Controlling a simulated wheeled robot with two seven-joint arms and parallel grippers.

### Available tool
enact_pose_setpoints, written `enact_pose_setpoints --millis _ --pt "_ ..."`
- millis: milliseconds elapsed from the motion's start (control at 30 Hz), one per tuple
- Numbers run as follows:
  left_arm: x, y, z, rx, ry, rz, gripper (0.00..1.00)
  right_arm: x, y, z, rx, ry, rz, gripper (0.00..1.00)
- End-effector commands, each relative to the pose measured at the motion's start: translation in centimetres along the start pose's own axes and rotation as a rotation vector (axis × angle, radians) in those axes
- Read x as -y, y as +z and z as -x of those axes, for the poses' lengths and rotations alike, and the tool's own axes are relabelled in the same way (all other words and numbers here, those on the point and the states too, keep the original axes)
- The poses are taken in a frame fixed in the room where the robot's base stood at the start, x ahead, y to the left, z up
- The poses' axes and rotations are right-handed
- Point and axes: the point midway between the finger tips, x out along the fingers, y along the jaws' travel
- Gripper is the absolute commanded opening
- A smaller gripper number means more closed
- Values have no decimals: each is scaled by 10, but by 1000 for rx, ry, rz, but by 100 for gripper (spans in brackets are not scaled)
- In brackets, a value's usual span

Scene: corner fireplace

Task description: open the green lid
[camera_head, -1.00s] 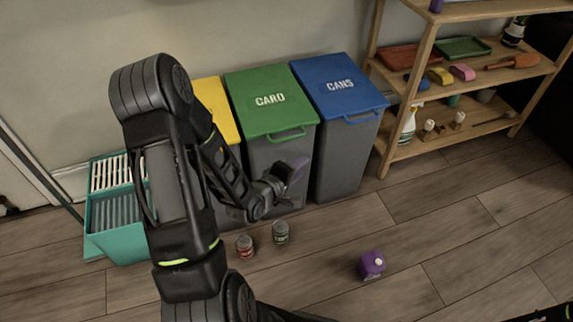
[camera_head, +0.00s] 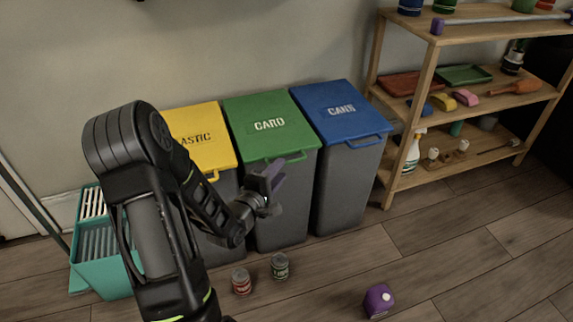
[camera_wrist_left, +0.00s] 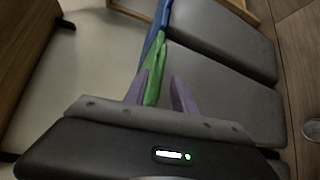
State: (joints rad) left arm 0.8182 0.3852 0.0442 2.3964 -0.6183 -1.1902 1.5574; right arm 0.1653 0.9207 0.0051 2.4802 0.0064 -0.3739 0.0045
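The green lid (camera_head: 268,122), marked CARD, lies closed on a grey bin (camera_head: 285,208) between the yellow and blue ones. Its green handle (camera_head: 292,158) sticks out at the front edge. My left gripper (camera_head: 274,176) is in front of this bin, just below the handle, with purple fingers pointing up. In the left wrist view, the fingers of my left gripper (camera_wrist_left: 160,92) stand apart, and the edge of the green lid (camera_wrist_left: 154,78) shows between and beyond them. I cannot tell whether they touch the handle. My right gripper is not in view.
The yellow-lidded bin (camera_head: 202,137) stands left and the blue-lidded bin (camera_head: 340,105) right, close beside it. A red can (camera_head: 241,281), a green can (camera_head: 280,266) and a purple bottle (camera_head: 378,301) are on the floor. A wooden shelf (camera_head: 425,75) stands at right.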

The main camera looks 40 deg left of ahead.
Motion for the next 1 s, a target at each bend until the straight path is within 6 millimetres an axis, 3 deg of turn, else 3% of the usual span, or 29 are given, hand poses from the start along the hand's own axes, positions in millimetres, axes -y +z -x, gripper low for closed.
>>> enact_pose_setpoints --millis 300,667,1000 --pt "1 0 -46 1 1 -1 32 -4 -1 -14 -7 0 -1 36" --pt "0 0 -52 0 -1 0 32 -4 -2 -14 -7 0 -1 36" --pt "0 0 -51 0 -1 0 4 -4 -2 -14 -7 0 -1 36"
